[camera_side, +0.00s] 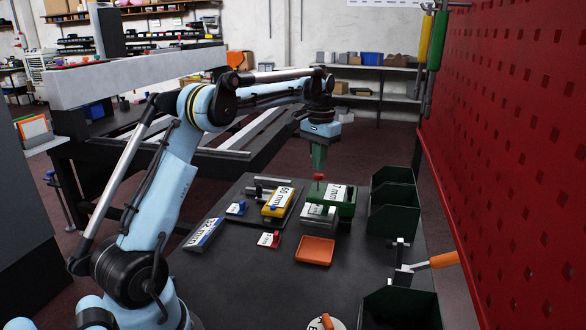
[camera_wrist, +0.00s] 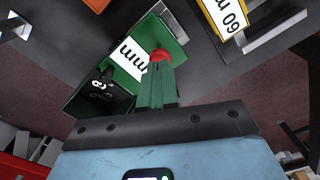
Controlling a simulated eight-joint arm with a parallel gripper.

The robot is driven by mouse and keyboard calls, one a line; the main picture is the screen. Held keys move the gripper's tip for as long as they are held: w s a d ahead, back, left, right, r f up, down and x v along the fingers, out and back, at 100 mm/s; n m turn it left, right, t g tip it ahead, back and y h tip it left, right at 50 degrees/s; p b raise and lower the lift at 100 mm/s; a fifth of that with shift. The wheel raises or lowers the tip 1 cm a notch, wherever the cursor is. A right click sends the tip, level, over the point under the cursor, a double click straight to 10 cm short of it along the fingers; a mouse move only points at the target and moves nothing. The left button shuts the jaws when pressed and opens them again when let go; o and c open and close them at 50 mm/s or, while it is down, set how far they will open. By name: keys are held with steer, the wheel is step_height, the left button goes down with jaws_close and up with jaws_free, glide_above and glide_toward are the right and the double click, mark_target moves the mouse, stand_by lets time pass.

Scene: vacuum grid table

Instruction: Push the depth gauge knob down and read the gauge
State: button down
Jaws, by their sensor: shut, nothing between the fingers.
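A green block (camera_side: 346,208) with a white "mm" label stands on the dark table (camera_side: 230,285); a red knob (camera_side: 319,177) shows at its left end. In the wrist view the green block (camera_wrist: 105,75) lies beyond my fingers, with the red knob (camera_wrist: 161,54) right at the fingertips. My gripper (camera_side: 319,170) points straight down, its green fingers shut and empty, directly over the knob. The fingers (camera_wrist: 158,66) partly cover the knob in the wrist view. I cannot tell whether the tips touch it. The gauge reading is not legible.
A yellow "60 mm" block (camera_side: 275,208) and a grey block (camera_side: 318,217) stand close by. An orange tray (camera_side: 315,252) lies in front. Green bins (camera_side: 395,192) and an orange-handled clamp (camera_side: 430,263) are at the right, by a red perforated panel (camera_side: 510,130).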

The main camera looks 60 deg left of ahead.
steer(key=shift+f, duration=1.35)
stand_by(0.7)
steer(key=shift+r, duration=3.5)
